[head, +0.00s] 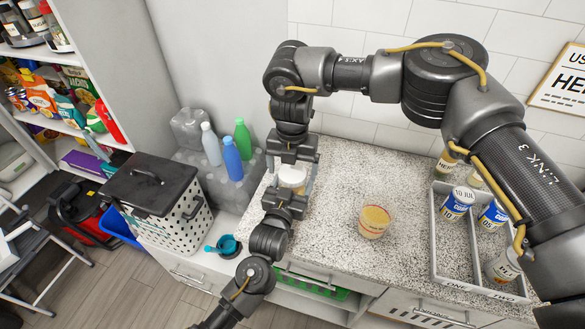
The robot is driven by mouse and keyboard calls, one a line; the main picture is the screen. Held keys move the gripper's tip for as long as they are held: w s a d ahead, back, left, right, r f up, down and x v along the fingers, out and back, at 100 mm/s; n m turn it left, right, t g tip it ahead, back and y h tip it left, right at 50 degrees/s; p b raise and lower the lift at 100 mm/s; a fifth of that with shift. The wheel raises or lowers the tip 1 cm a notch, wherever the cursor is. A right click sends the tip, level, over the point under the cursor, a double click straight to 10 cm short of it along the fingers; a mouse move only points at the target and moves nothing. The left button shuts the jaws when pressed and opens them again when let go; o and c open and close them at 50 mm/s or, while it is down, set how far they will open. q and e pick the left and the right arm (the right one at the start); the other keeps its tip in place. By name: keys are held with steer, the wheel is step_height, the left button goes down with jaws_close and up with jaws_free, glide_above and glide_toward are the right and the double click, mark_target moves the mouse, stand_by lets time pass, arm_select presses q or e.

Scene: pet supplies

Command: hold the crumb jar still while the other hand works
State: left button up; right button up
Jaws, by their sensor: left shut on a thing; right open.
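A small jar with a cream-white top (292,176) stands near the left end of the speckled counter (335,190). I take it to be the crumb jar; its lower part is hidden by my grippers. My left gripper (286,190) reaches in from the front and is shut on the jar. My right gripper (296,163) comes from the back side, open, close to the jar's top. I cannot tell whether its fingers touch the jar.
An orange-filled tub (374,221) stands on the counter to the right. A divided grey crate (449,283) with several cans is farther right. Bottles, including a blue one (232,158), and a teal scoop (222,246) are at the left. A perforated bin (158,205) stands beyond.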

step_height(320, 180, up, 12)
steer(key=shift+f, duration=0.2)
arm_select(q)
steer(key=o, duration=1.9)
steer(key=shift+o, duration=0.2)
steer(key=b+v, duration=0.2)
steer(key=v, duration=0.9)
steer(key=shift+b, duration=0.4)
arm_select(e)
steer(key=shift+f, duration=1.45)
